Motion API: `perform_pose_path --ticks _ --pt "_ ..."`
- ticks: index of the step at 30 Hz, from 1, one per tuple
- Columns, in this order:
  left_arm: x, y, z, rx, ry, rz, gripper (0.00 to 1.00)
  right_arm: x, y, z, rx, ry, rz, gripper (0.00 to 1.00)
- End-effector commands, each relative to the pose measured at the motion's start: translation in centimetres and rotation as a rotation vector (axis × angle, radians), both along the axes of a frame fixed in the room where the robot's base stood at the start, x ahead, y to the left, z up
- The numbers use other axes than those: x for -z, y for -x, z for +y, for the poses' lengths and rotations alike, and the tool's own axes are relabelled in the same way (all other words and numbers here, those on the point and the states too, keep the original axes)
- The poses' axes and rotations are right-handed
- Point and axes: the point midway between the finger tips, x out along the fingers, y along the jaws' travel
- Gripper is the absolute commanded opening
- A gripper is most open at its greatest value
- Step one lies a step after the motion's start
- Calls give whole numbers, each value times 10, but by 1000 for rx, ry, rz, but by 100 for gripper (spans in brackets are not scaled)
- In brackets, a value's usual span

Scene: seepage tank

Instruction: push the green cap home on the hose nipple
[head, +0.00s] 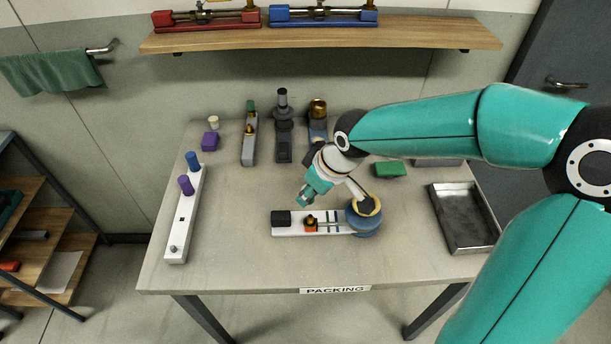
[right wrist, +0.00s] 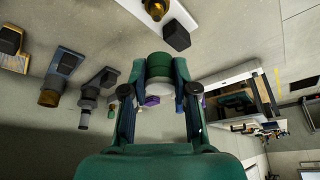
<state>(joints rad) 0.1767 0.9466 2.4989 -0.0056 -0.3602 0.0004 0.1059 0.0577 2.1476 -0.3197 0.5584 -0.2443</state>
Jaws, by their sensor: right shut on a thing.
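My right gripper (head: 304,199) is shut on the green cap (right wrist: 159,65), which sits between its two fingers in the right wrist view with a pale part below it. In the head view the gripper is above the table, just behind a white base (head: 344,226). This base carries a black block (head: 282,218) and a brass fitting with an orange part (head: 311,222), which looks like the hose nipple. The fitting also shows at the top of the right wrist view (right wrist: 155,7). The cap appears apart from it. My left gripper is not in view.
A blue round vessel (head: 364,220) stands at the base's right end. A metal tray (head: 465,242) lies at the right. A white bar with knobs (head: 182,226) lies at the left. Several fixtures stand at the back, beside a green block (head: 390,169). The table's front is clear.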

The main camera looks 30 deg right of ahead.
Motion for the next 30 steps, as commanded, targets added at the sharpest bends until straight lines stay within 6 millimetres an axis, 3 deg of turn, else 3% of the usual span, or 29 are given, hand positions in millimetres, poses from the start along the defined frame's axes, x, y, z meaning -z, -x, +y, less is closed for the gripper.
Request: perform_pose_path --ticks 15,30 --pt "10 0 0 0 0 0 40 3 4 -5 48 -1 -2 0" --pt "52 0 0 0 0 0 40 48 4 -5 48 -1 -1 0"
